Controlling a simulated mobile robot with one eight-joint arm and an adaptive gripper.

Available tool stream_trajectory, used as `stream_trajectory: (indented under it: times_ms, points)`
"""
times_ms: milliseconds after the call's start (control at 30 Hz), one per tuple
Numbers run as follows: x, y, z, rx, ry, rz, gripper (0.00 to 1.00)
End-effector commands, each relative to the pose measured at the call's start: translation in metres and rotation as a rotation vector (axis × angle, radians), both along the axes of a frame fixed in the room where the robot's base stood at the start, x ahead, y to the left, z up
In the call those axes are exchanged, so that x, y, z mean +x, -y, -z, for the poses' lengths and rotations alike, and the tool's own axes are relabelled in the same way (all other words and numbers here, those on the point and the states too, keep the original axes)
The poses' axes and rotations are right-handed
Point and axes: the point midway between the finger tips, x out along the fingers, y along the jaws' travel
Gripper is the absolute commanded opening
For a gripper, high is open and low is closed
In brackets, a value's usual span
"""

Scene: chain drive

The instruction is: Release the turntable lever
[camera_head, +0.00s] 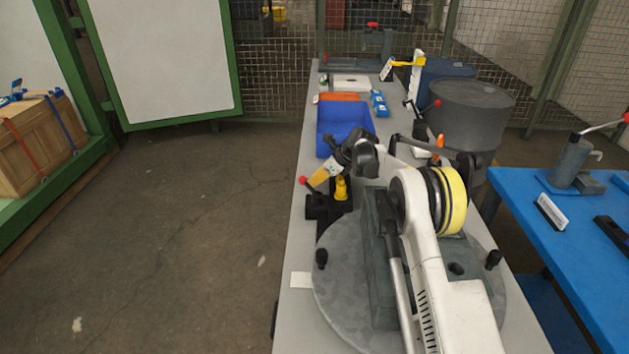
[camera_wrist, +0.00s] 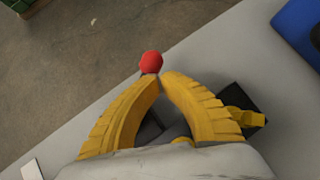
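The turntable (camera_head: 335,300) is a round grey plate with black knobs on its rim, partly hidden by my arm. At its far left edge is a black clamp block with a lever that ends in a red ball (camera_head: 303,180). My gripper (camera_head: 318,178) has yellow fingers and is at this lever. In the wrist view my gripper (camera_wrist: 160,78) has its fingertips almost together just below the red ball (camera_wrist: 150,62). They appear shut on the lever's thin shaft, which is mostly hidden between them. A yellow part (camera_head: 341,190) stands beside the black block.
A blue bin (camera_head: 341,122) stands behind the lever on the grey bench (camera_head: 298,236). A large grey drum (camera_head: 470,110) stands to the right. A blue table (camera_head: 575,245) is further right. Open floor (camera_head: 190,220) lies left of the bench.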

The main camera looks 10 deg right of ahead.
Motion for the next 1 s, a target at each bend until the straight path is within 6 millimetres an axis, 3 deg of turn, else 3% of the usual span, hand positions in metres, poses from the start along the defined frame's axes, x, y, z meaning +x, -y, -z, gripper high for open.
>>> stream_trajectory:
  times_ms: [633,800,1000]
  points:
    - [-0.016,-0.044,0.000,0.000,0.000,-0.002,0.00]
    - [-0.022,-0.051,0.000,0.000,0.000,-0.135,0.00]
    - [-0.031,-0.058,0.000,0.000,0.000,-0.137,0.00]
